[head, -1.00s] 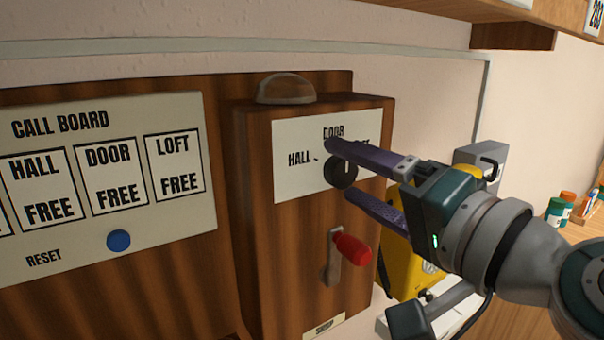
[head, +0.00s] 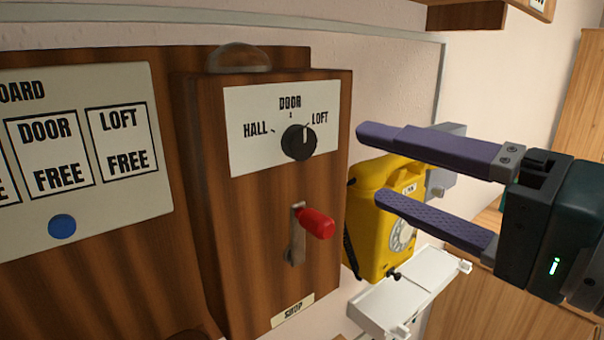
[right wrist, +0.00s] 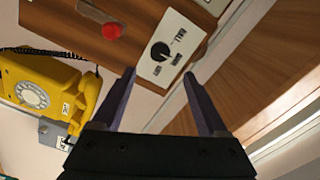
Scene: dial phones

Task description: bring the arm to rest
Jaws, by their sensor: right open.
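My right gripper (head: 370,165) is open and empty, in the air to the right of the wooden selector box (head: 205,200). Its two purple fingers point left and are apart from the box. The box has a black knob (head: 299,142) on a white plate marked HALL, DOOR and LOFT, and a red-handled lever (head: 317,223) below it. In the right wrist view the open fingers (right wrist: 163,85) show with the knob (right wrist: 160,51) beyond them. The knob's white mark points up, between DOOR and LOFT. My left gripper is not in view.
A yellow dial phone (head: 372,230) is on the wall behind my right gripper, above a white shelf (head: 415,285). The call board (head: 80,170) with its blue reset button (head: 62,226) is at the left. A wooden ledge (head: 470,16) overhangs at the top right.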

